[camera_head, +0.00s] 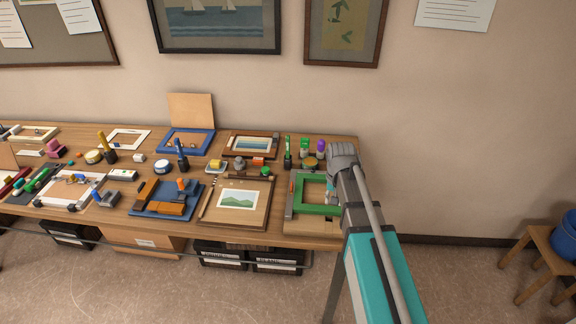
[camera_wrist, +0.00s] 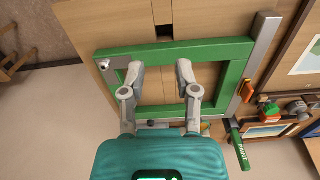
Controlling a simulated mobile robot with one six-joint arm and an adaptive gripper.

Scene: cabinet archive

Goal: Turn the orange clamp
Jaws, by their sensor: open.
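A green frame (camera_head: 316,210) lies on a wooden board at the right end of the bench, and it fills much of the wrist view (camera_wrist: 150,52). A small orange piece, which looks like the orange clamp (camera_wrist: 246,91), sits at the frame's right side by a grey metal bar (camera_wrist: 262,45) in the wrist view. My gripper (camera_wrist: 161,72) is open, its two fingers apart over the frame's opening, with nothing between them. The orange clamp lies to the right of the fingers, apart from them. In the head view my arm hides part of the frame's right side.
A green-handled tool (camera_wrist: 238,145) stands close by the frame. A framed landscape picture (camera_head: 238,200) lies left of the frame. Bottles, jars and a blue tray (camera_head: 140,208) crowd the bench. The floor right of the bench is clear up to a wooden stool (camera_head: 540,240).

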